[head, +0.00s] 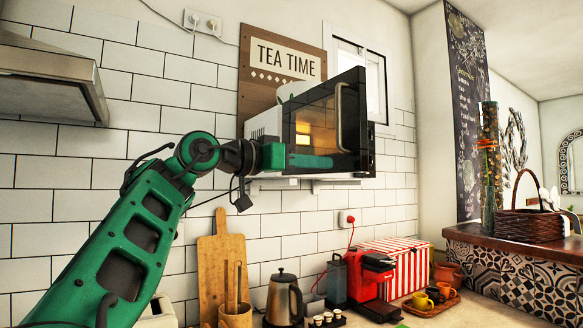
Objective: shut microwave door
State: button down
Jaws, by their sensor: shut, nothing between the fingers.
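The microwave (263,125) sits on a wall shelf. Its dark glass door (312,120) stands open, its right end swung out toward me, with a curved vertical handle (338,118) near that end. A yellow glow shows in the glass. My gripper (280,157) is shut and empty, pointing right at the lower left of the door's outer face. A dimmer green shape continues across the glass; it looks like a reflection. I cannot tell whether the fingertips touch the door.
A range hood (45,85) is at upper left. On the counter below are a kettle (284,300), a red coffee machine (373,285) and a striped box (400,268). A wicker basket (528,222) stands on a ledge at right. The space before the door is clear.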

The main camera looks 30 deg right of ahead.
aim_at(344, 164)
jog(key=shift+d, duration=2)
